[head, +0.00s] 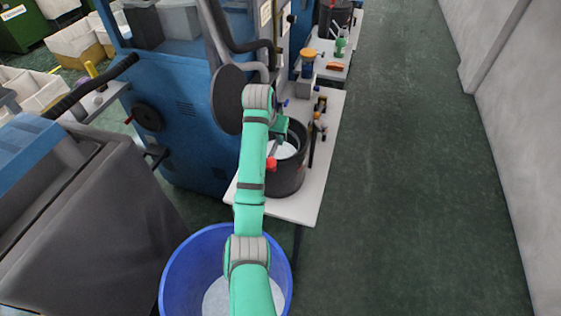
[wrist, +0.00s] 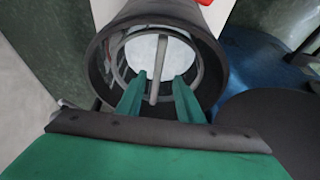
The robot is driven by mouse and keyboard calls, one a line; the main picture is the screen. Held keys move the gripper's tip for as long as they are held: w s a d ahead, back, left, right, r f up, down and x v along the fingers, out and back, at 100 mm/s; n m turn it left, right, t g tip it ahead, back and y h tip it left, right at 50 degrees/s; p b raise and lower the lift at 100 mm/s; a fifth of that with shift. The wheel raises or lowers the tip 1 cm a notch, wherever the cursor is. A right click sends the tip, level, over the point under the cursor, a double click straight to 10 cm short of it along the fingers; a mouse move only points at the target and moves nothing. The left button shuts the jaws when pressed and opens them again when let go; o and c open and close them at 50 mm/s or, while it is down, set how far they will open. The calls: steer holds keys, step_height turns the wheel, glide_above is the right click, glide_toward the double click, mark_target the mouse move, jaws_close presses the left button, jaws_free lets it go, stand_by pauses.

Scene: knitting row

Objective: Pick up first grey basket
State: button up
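The first grey basket (head: 291,181) is a dark grey, round bucket on the near end of a white shelf, with pale contents inside. It fills the middle of the wrist view (wrist: 99,62), its opening facing the camera. A thin grey bar crosses its opening. My gripper (wrist: 161,76) has its two green fingers apart, reaching over the near rim towards the opening, with the bar between their tips. I cannot tell whether they touch it. In the head view my arm hides part of the basket and most of the gripper.
The white shelf (head: 300,207) also carries small tools beside the basket. A blue tub (head: 172,272) stands on the floor below. Blue machines (head: 185,120) with a dark disc (head: 228,98) line the left. The green aisle floor (head: 410,200) on the right is clear up to the wall.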

mark_target(276, 142)
steer(key=shift+x, duration=1.15)
steer(key=shift+d+x, duration=0.15)
steer(key=shift+x, duration=1.1)
steer(key=shift+d+x, duration=0.15)
steer(key=shift+x, duration=1.1)
steer(key=shift+w+r, duration=0.1)
jaws_close()
